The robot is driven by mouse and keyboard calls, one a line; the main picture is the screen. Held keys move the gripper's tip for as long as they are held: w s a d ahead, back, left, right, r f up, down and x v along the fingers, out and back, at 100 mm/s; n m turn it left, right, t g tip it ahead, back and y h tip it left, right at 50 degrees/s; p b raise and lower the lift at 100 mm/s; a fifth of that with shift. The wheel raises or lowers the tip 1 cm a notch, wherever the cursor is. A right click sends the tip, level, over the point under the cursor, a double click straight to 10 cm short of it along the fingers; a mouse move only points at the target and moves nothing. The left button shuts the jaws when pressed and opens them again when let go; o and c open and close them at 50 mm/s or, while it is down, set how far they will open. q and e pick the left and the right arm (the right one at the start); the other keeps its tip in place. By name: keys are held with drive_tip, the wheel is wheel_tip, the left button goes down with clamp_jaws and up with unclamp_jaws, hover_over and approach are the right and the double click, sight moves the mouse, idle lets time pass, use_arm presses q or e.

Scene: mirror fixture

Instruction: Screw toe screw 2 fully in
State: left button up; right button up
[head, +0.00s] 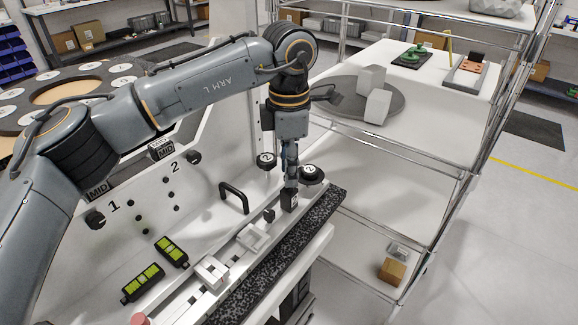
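My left gripper (289,180) points straight down over the far end of the white rail fixture (232,258), beside a round black knob marked 2 (311,173). A second black knob (266,160) is on its other side. The fingers look close together, but I cannot tell whether they are shut or hold a screw. A dark block (289,201) shows at the fingertips. A small black piece (269,215) stands on the rail just left of it. I cannot tell which part is toe screw 2; it may be hidden by the gripper. My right gripper is not in view.
White blocks (253,237) (211,272) sit along the rail, beside a speckled dark strip (285,255). A black handle (234,196), a panel numbered 1 and 2, and two green-marked levels (143,283) lie left. A wire shelf (395,150) with a grey disc (365,98) stands right.

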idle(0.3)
use_arm(q)
wheel_tip(320, 180, up, 12)
drive_tip(key=shift+f, duration=0.1)
idle(0.4)
